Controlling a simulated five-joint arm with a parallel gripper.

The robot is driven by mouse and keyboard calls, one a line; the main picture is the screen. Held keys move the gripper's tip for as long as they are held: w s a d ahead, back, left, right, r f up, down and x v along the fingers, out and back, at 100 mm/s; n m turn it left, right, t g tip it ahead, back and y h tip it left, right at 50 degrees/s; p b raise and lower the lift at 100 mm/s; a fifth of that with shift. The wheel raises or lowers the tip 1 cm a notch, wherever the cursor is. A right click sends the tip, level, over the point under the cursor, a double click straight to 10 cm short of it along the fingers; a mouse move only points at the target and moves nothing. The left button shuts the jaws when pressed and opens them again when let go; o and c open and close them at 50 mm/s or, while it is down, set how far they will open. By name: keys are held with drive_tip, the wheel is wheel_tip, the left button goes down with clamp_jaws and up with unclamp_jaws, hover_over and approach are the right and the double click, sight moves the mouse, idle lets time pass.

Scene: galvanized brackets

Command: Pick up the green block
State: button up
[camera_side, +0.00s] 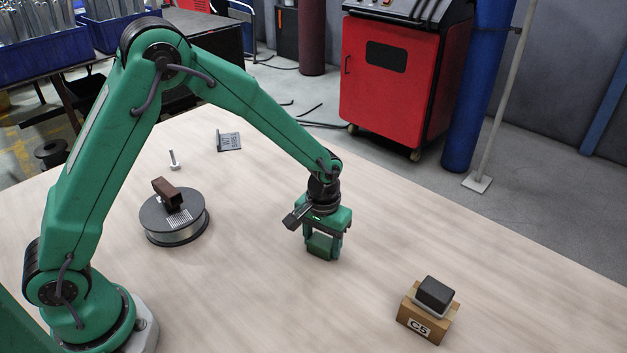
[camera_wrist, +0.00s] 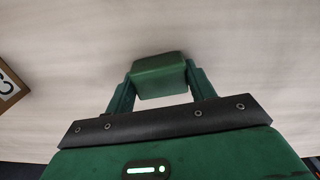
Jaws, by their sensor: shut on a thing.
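The green block (camera_side: 320,246) is between the fingers of my gripper (camera_side: 322,250) in the side view, near the middle of the table. My gripper points down and is shut on the block. In the wrist view the green block (camera_wrist: 159,76) sits between the two green fingers of my gripper (camera_wrist: 158,88), with one finger against each side. Whether the block's underside touches the table or is slightly above it, I cannot tell.
A cardboard box (camera_side: 424,318) marked C5 with a dark block (camera_side: 435,292) on top stands at front right. A grey spool (camera_side: 173,218) bearing a brown piece (camera_side: 167,193) is at left. A bolt (camera_side: 174,160) and grey bracket (camera_side: 229,142) lie behind. The wooden table (camera_side: 480,250) is otherwise clear.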

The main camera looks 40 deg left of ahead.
sight(323, 243)
drive_tip(key=shift+r, duration=0.6)
drive_tip(key=r, duration=0.3)
drive_tip(key=shift+s+d+r, duration=0.1)
drive_tip(key=shift+s+d, duration=0.15)
drive_tip(key=shift+d, duration=0.05)
drive_tip(key=s+d+r, duration=0.6)
drive_tip(key=s+d, duration=0.1)
drive_tip(key=s, duration=0.1)
drive_tip(key=shift+d+r, duration=0.2)
drive_tip(key=shift+a, duration=0.1)
